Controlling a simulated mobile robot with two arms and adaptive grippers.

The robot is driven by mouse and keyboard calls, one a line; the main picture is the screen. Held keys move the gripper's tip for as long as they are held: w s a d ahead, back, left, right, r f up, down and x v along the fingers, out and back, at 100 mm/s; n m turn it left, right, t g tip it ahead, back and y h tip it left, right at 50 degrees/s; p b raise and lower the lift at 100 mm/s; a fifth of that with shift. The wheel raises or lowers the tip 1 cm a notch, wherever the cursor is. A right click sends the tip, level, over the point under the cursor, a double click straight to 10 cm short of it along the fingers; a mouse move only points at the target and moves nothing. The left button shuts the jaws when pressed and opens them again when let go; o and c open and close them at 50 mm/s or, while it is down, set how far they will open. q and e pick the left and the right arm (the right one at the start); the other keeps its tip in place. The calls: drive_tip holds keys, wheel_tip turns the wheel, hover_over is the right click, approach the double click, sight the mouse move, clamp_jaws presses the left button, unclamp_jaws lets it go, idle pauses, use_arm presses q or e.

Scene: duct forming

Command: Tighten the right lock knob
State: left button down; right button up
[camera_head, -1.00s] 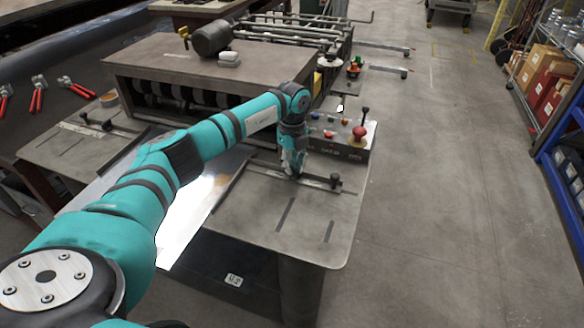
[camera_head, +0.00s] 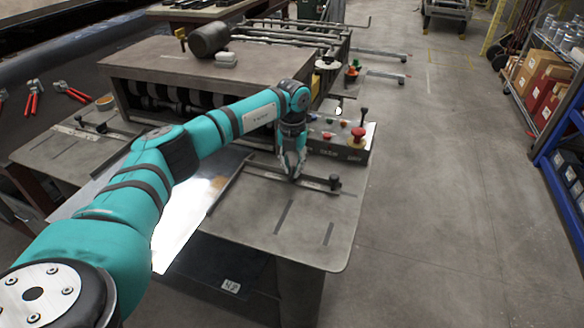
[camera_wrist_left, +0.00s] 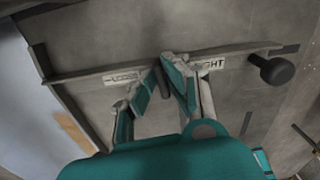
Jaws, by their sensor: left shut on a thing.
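The right lock knob (camera_wrist_left: 163,86) shows in the left wrist view as a small dark lever on the right fence bar (camera_wrist_left: 100,72). It lies between a label partly reading LOOSE (camera_wrist_left: 124,76) and one ending in GHT (camera_wrist_left: 210,64). My left gripper (camera_head: 294,177) points down at the bar, with its fingers (camera_wrist_left: 164,72) on both sides of the knob and shut on it. In the head view the fingers hide most of the knob. A black round knob (camera_head: 335,183) stands at the bar's right end, apart from the gripper. My right gripper is not in view.
A control box (camera_head: 345,142) with a red mushroom button (camera_head: 358,134) stands close behind the gripper. A shiny metal sheet (camera_head: 185,225) lies left of the bar. The grey table plate (camera_head: 262,232) is bare in front. The forming machine (camera_head: 150,68) stands behind.

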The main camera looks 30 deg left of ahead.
sight(293, 169)
use_arm(q)
drive_tip(key=shift+w+r+m, duration=0.1)
drive_tip(key=shift+m, duration=0.5)
drive_tip(key=c, duration=1.4)
unclamp_jaws()
wheel_tip(293, 169, up, 12)
drive_tip(key=shift+f, duration=0.1)
